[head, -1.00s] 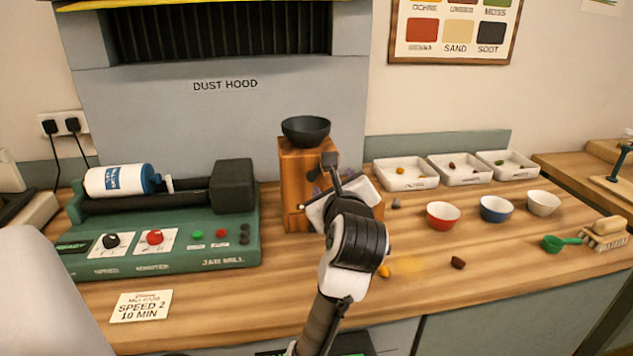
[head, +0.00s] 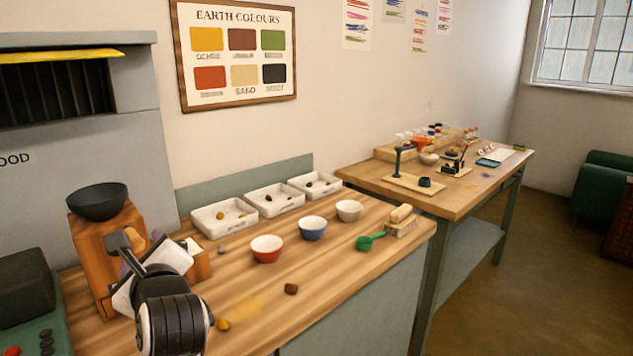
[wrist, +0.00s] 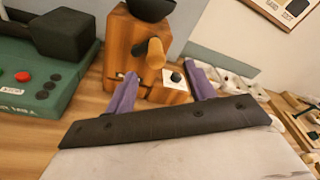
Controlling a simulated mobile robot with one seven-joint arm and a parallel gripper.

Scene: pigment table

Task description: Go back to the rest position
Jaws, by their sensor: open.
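My gripper (wrist: 160,90) shows in the wrist view with its two purple fingers spread wide apart and nothing between them. Beyond the fingers stands a wooden grinder (wrist: 130,45) with a wooden knob and a dark bowl (wrist: 150,8) on top. In the head view my arm reaches up at the lower left, in front of the wooden grinder (head: 88,262) and its dark bowl (head: 97,201). My own wrist hides most of the fingers there and part of the grinder.
Three white trays (head: 222,229) line the back of the bench. A red bowl (head: 266,250), a blue bowl (head: 312,229) and a pale bowl (head: 349,210) stand before them. A green scoop (head: 368,243) and brush (head: 401,226) lie right. The green jar mill (wrist: 45,75) stands left. The front right bench is mostly clear.

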